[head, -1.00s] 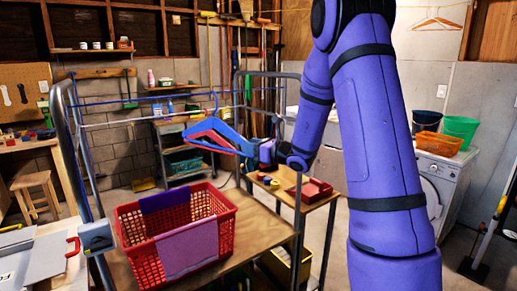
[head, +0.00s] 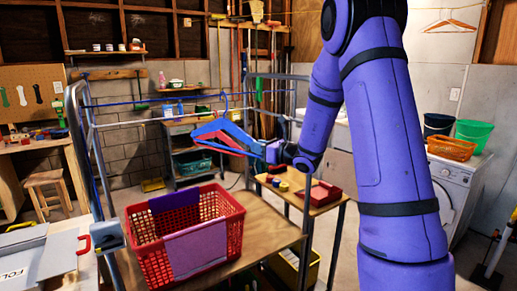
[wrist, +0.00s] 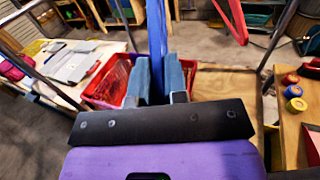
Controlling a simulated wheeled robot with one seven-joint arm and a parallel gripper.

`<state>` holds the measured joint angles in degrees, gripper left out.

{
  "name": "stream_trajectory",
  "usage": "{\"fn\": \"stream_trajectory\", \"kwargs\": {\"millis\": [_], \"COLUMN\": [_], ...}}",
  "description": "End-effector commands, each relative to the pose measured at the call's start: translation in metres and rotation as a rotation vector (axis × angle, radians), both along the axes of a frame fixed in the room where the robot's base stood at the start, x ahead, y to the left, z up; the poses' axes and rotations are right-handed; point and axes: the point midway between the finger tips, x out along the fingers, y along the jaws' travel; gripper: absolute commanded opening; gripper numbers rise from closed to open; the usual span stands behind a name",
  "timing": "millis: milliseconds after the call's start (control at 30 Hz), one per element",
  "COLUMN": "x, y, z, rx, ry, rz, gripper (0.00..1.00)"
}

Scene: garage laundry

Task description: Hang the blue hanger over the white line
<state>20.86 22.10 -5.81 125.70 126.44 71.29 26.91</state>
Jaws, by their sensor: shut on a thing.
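The blue hanger (head: 228,129) is held up at the drying rack in the head view, its hook pointing up. My gripper (head: 271,152) is shut on its right end; in the wrist view, the hanger (wrist: 157,35) runs up between my gripper's fingers (wrist: 160,82). The white line (head: 140,121) crosses the rack at about the height of the hanger's hook. I cannot tell whether the hook is over the line or only in front of it. A red hanger (head: 212,146) shows just behind and below the blue one, partly hidden by it.
A blue line (head: 135,103) runs above the white one. A red basket (head: 228,243) with cloths over its rim stands on the wooden board below. A small table with a red tray (head: 322,194) is to the right. The rack's metal posts (head: 77,150) stand close by.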

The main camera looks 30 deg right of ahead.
Motion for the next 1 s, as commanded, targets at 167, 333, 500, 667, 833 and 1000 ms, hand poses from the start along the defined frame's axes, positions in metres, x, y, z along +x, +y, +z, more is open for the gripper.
{"fn": "stream_trajectory", "kwargs": {"millis": [167, 333, 500, 667, 833, 1000], "x": [0.000, 0.000, 0.000, 0.000, 0.000, 0.000], "y": [0.000, 0.000, 0.000, 0.000, 0.000, 0.000], "z": [0.011, 0.021, 0.031, 0.040, 0.043, 0.043], "rx": [-0.001, -0.001, -0.002, -0.001, -0.001, -0.001], "ry": [-0.003, -0.001, -0.003, -0.002, 0.000, 0.000], "rz": [0.001, 0.000, 0.000, 0.000, 0.000, 0.000], "gripper": [0.00, 0.00, 0.00, 0.00, 0.00, 0.00]}}
